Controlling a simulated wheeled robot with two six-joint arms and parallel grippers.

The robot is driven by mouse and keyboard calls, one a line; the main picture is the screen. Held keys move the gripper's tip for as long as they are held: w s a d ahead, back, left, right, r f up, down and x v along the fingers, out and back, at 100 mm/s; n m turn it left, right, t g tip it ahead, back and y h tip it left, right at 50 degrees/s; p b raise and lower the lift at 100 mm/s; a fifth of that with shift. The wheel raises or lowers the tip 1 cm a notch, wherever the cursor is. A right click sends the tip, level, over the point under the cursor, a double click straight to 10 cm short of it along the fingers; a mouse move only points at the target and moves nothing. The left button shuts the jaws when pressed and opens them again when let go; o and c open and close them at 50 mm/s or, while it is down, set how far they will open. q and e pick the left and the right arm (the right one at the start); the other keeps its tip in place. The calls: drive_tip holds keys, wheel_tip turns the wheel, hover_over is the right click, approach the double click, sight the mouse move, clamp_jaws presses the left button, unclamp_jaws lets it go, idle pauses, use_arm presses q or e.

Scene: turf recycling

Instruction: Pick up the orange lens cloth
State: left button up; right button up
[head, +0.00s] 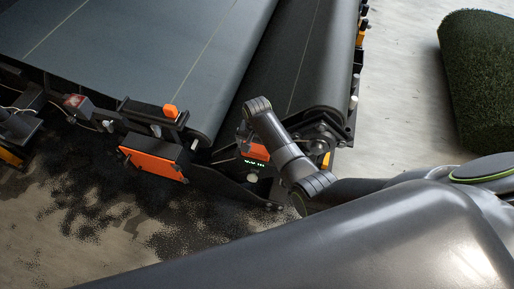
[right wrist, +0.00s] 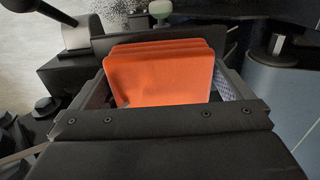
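The orange lens cloth (right wrist: 158,78) stands as a folded stack of layers in the right wrist view. In the head view an orange patch that looks like it (head: 257,152) shows above a small green-lit display, partly hidden by my right arm. My right gripper (right wrist: 168,88) is around the cloth, one finger on each side. Its fingers are apart, with a gap showing at the right finger's patterned pad. Its fingertips are mostly hidden in the head view (head: 243,135). My left gripper is not in view.
Dark conveyor belts (head: 150,55) fill the back left, with a black side frame. A pale knob (right wrist: 160,10) is beyond the cloth. A turf roll (head: 485,75) stands at the right.

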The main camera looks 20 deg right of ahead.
sight(257, 146)
drive_tip(key=c, duration=0.6)
wheel_tip(257, 146, up, 10)
drive_tip(key=shift+r+p, duration=0.1)
drive_tip(key=shift+p, duration=0.2)
drive_tip(key=shift+c, duration=0.2)
drive_tip(key=shift+o, duration=1.3)
drive_tip(key=shift+c, duration=0.9)
